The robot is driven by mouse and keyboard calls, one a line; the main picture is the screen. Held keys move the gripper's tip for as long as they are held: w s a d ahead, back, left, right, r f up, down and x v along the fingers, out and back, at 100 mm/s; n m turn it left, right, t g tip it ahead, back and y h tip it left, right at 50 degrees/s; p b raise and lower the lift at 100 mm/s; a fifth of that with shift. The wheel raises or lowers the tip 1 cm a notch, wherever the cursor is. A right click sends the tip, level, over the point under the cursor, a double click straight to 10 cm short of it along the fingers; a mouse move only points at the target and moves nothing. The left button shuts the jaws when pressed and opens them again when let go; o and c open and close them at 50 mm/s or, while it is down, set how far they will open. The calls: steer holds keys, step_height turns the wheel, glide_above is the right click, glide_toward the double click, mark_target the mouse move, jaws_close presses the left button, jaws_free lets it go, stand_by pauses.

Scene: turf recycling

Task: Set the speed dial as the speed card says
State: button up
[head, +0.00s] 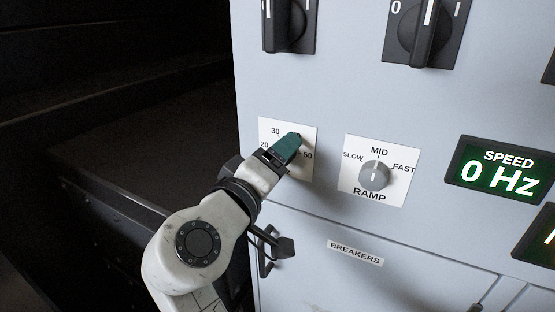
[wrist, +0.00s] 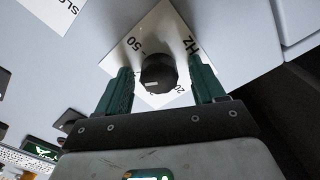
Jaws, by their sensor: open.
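The speed dial is a black knob (wrist: 158,72) on a white plate (wrist: 165,22) marked in Hz. My gripper (head: 296,138) reaches the plate from the lower left. In the wrist view my gripper (wrist: 158,66) is open, with one green finger on each side of the knob. Gaps show between fingers and knob, so I see no firm contact. I cannot tell which number the knob points to. No speed card is readable in either view.
The ramp knob (head: 373,174) sits right of the speed plate. The speed display (head: 502,170) reads 0 Hz. Two black rotary switches (head: 288,22) (head: 424,32) are above. A black handle (head: 272,248) and a breakers label (head: 355,253) are below. Dark space lies left.

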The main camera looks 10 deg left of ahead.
steer(key=b+v, duration=0.1)
steer(key=v, duration=0.9)
steer(key=shift+s, duration=0.4)
steer(key=shift+a, duration=0.1)
steer(key=d+f+m+g+y+p, duration=0.1)
steer(key=d+f+m+g, duration=0.2)
steer(key=d+f+g, duration=1.4)
steer(key=s+d+f+m+t+y, duration=0.1)
steer(key=s+d+f+t, duration=0.1)
steer(key=s+d+f, duration=0.5)
steer(key=s+d+f+m+t+y, duration=0.15)
steer(key=s+d+f, duration=0.25)
steer(key=d+f, duration=0.6)
steer(key=s+d+f+m+g+y, duration=0.1)
steer(key=s+f, duration=0.2)
steer(key=s, duration=0.4)
steer(key=s+d+f+m+g+y+p, duration=0.1)
steer(key=s+f+m, duration=0.1)
steer(key=s, duration=0.5)
steer(key=shift+d+f, duration=0.2)
steer(key=shift+f, duration=0.6)
